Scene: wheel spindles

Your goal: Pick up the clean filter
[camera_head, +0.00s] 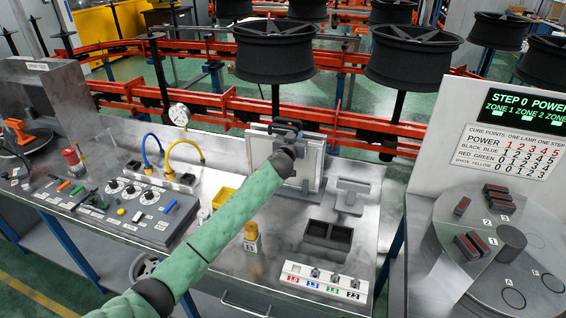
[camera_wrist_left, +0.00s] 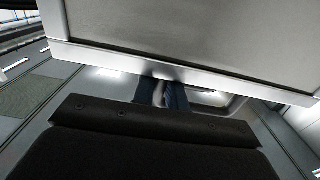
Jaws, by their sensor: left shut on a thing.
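The clean filter appears to be the pale, square, metal-framed panel (camera_head: 312,168) standing near the back of the grey workbench. My left gripper (camera_head: 285,130) is at its upper part, and my green-sleeved forearm hides much of its front. In the left wrist view the grey panel with its light metal edge (camera_wrist_left: 190,42) fills the top. The fingers (camera_wrist_left: 160,92) meet that edge, and the left gripper is shut on the panel. The exact finger contact is partly hidden by the dark gripper body. My right gripper is not in view.
A pressure gauge (camera_head: 179,114) and blue and yellow hoses stand left of the panel. A control box (camera_head: 130,200) with knobs lies further left. A black two-part tray (camera_head: 327,238) and a grey fixture (camera_head: 349,196) lie to the right. Red rails (camera_head: 230,104) run behind the bench.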

